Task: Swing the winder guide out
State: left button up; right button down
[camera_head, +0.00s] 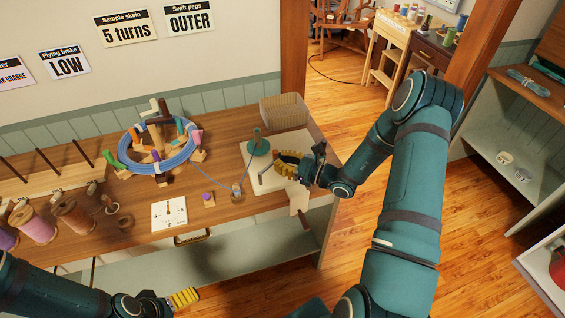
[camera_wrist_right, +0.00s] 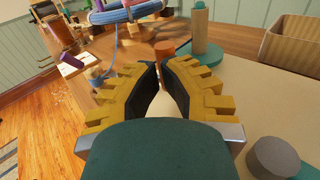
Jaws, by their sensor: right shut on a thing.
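My right gripper (camera_head: 284,164) is over the board, right of the spindle.
A swift wound with blue yarn (camera_head: 158,172) stands left of the winder, and a strand runs to the right. A woven basket (camera_head: 284,111) is behind. A white card (camera_head: 169,214) and several thread spools (camera_head: 73,216) lie to the left.

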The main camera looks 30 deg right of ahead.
jog(key=w+n+g+y, duration=0.2)
jog(key=y, duration=0.1)
jog(key=shift+a+f+n+g+b, duration=0.1)
jog(key=shift+a+n+g+b, duration=0.05)
jog(key=shift+n+g+b, duration=0.25)
jog(key=shift+w+a, duration=0.3)
jog(key=shift+w, duration=0.35)
jog(key=shift+w+a, duration=0.3)
jog(key=shift+w, duration=0.35)
jog(key=shift+x, duration=0.85)
jog(key=shift+d, duration=0.1)
jog(key=v, duration=1.2)
jog(key=shift+f, duration=0.1)
